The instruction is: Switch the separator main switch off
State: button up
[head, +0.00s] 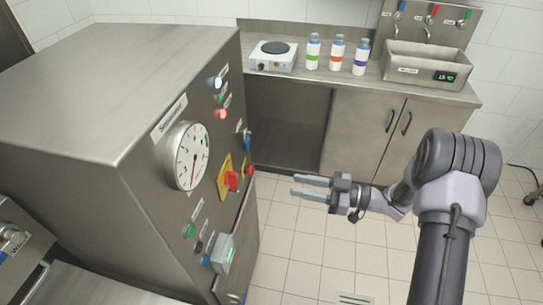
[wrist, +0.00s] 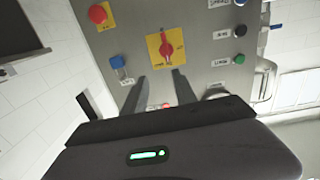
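The separator (head: 150,190) is the large steel cabinet at the left of the head view. Its main switch is a red rotary handle (head: 231,180) on a yellow plate (head: 223,174) on the front panel. In the wrist view the red handle (wrist: 167,47) lies lengthwise up and down the picture on its yellow plate (wrist: 154,56). My gripper (head: 294,185) points at the panel from the right, apart from the switch. In the wrist view its two fingers (wrist: 160,77) are spread with an empty gap, just below the yellow plate.
A counter (head: 310,80) with bottles, a hot plate and a sink stands behind. Tiled floor (head: 300,245) is clear.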

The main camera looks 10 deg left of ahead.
aim_at(234, 182)
jog(key=a+g+b, duration=0.1)
jog(key=a+b, duration=0.2)
jog(key=a, duration=1.4)
jog(key=shift+a+f+n+b, duration=0.2)
jog(key=shift+a+n+b, duration=0.1)
jog(key=shift+a+b, duration=0.1)
jog(key=shift+w, duration=0.1)
jog(key=shift+d, duration=0.1)
grip_shut()
